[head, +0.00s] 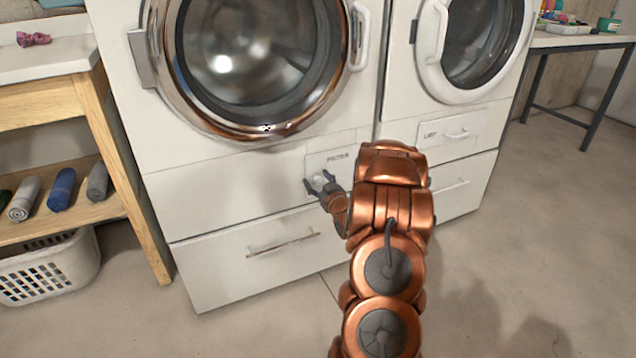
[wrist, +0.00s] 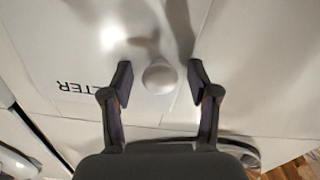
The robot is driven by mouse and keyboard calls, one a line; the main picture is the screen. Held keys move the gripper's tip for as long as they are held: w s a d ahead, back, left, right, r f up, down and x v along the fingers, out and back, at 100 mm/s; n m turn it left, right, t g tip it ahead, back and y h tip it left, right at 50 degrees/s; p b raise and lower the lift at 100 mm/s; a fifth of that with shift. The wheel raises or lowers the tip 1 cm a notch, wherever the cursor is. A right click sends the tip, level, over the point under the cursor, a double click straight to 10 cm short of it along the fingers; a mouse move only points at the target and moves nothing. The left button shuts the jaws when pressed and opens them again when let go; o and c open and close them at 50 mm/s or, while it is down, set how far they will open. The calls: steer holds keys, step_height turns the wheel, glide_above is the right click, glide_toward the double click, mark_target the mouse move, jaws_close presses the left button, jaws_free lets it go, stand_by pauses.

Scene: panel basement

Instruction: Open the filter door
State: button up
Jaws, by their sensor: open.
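The filter door (head: 340,163) is a small white panel labelled "FILTER" low on the front of the left washing machine. It looks closed, flush with the machine front. In the wrist view the door (wrist: 75,65) shows part of its lettering upside down. My gripper (wrist: 160,82) is open, with one finger on each side of the knob. A gap shows between each fingertip and the knob. The gripper in the head view (head: 323,186) is at the door's lower part.
A drawer with a metal handle (head: 283,243) lies below the filter door. A second machine (head: 462,128) with a "LINT" panel (head: 452,133) stands at right. A wooden shelf (head: 125,170) with rolled towels and a white basket (head: 50,270) are at left. The floor at right is clear.

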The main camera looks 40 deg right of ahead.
jaws_close()
stand_by(0.4)
